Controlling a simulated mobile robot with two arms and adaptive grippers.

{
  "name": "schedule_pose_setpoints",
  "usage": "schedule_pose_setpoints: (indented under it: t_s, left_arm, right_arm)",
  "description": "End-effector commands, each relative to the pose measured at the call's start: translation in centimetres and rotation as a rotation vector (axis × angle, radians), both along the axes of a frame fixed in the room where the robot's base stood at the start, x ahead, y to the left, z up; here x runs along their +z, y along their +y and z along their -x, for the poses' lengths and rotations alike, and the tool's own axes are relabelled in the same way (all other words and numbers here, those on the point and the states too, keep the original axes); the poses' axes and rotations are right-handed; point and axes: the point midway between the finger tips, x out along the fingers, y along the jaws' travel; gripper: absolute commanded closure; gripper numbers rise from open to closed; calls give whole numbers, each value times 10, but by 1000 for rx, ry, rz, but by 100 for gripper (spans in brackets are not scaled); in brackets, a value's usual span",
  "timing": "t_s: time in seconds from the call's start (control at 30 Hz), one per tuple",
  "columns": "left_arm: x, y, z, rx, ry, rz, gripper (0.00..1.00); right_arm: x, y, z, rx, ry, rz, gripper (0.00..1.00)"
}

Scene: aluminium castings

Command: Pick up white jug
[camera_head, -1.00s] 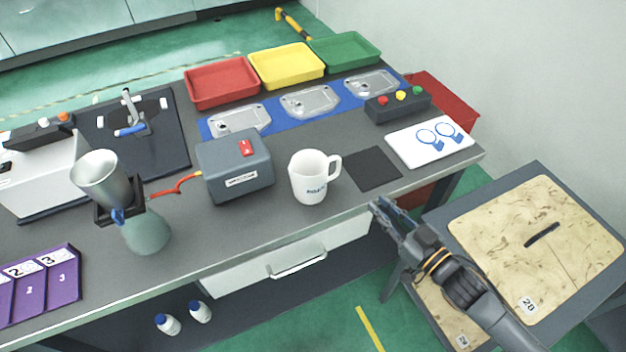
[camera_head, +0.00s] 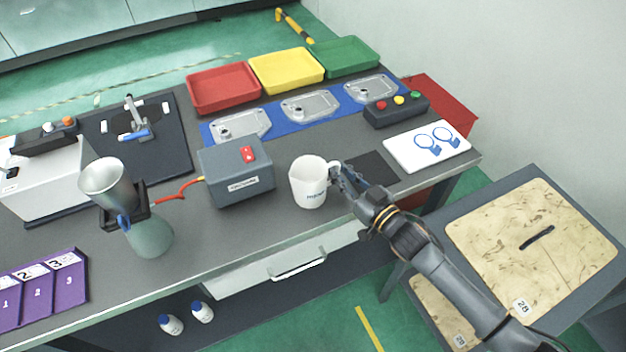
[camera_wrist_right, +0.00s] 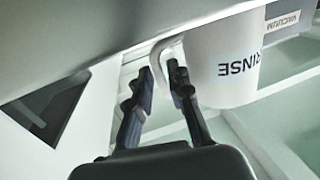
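The white jug (camera_head: 309,184) stands upright on the grey workbench, right of the grey vacuum box, its handle towards the right. It also shows in the right wrist view (camera_wrist_right: 224,66), upside down, with the word RINSE on it. My right gripper (camera_head: 341,177) is at the jug's handle side. In the right wrist view its fingers (camera_wrist_right: 161,78) are apart, and the jug's handle (camera_wrist_right: 160,50) reaches in between their tips. Whether the fingers touch the handle I cannot tell. My left gripper is not clearly seen in the head view.
The grey vacuum box (camera_head: 236,171) with a red switch stands close left of the jug. A dark square mat (camera_head: 376,168) lies right of it, beyond my right gripper. A white board (camera_head: 428,146) and a button box (camera_head: 397,109) are farther right. The bench front edge is near.

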Motion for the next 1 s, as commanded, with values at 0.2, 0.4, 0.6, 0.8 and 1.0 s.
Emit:
schedule_pose_setpoints:
  t_s: [0.2, 0.4, 0.6, 0.8, 1.0]
  left_arm:
    - [2, 0, 0, 0, 0, 0, 60]
    - [2, 0, 0, 0, -1, 0, 60]
    - [2, 0, 0, 0, -1, 0, 60]
    - [2, 0, 0, 0, -1, 0, 60]
    - [2, 0, 0, 0, -1, 0, 60]
  right_arm:
    - [-1, 8, -11, 1, 1, 1, 81]
    - [-1, 8, -10, 1, 1, 1, 91]
    - [-1, 8, -10, 0, 1, 1, 100]
    - [0, 8, -10, 1, 0, -1, 100]
    - [1, 8, -10, 1, -1, -1, 100]
